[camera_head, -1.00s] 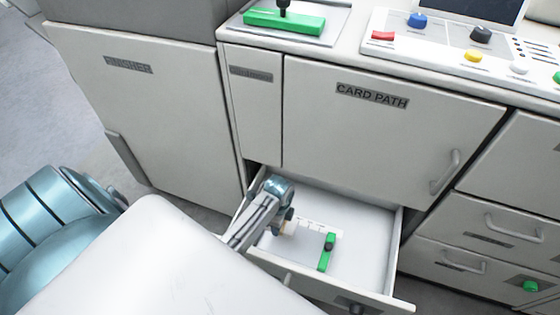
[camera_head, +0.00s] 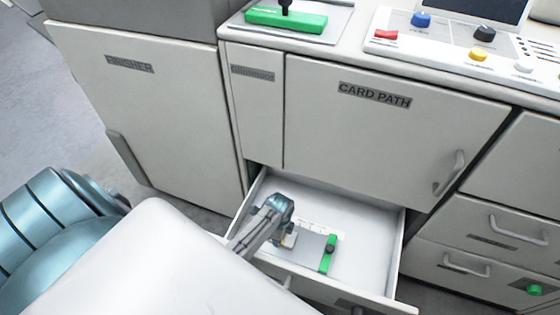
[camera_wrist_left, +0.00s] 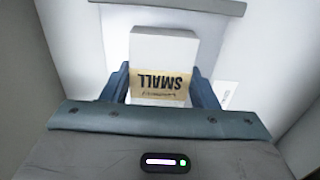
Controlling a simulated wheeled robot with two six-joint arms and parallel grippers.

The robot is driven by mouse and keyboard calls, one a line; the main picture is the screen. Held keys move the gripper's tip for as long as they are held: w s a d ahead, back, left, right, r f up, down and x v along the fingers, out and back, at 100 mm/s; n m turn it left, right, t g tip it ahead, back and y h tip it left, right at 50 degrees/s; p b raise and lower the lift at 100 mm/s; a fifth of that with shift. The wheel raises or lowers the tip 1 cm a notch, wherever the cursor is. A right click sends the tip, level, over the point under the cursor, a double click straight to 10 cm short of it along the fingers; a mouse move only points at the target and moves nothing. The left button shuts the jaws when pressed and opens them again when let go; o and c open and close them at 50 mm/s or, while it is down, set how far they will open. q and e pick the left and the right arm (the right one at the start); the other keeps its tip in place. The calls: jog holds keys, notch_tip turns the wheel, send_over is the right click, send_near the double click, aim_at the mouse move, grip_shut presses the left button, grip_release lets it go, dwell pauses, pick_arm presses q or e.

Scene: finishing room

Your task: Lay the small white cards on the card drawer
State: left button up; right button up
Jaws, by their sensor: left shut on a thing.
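The card drawer (camera_head: 370,220) is pulled out below the door marked CARD PATH. Inside it lies a grey plate (camera_head: 311,243) with a green slider (camera_head: 330,252) at its right side. My left gripper (camera_head: 288,236) reaches into the drawer from the left. In the left wrist view its blue fingers (camera_wrist_left: 160,88) are shut on a white card stack (camera_wrist_left: 163,47) with a tan band reading SMALL. The stack is over the left part of the plate; whether it touches the plate I cannot tell. My right gripper is not in view.
The drawer's side walls and front (camera_head: 335,293) surround the gripper closely. The right part of the drawer floor is bare. A control panel (camera_head: 440,45) with coloured knobs and a green-handled device (camera_head: 286,20) are on the counter above. More drawers (camera_head: 480,235) are at right.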

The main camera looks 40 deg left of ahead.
pick_arm(q)
jog(key=shift+f, duration=0.15)
jog(key=o, duration=1.2)
jog(key=shift+c, duration=0.2)
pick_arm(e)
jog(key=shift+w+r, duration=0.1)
pick_arm(q)
notch_tip(320, 180, up, 13)
jog(key=p, duration=0.1)
jog(key=shift+f+p, duration=0.15)
jog(key=shift+p, duration=0.25)
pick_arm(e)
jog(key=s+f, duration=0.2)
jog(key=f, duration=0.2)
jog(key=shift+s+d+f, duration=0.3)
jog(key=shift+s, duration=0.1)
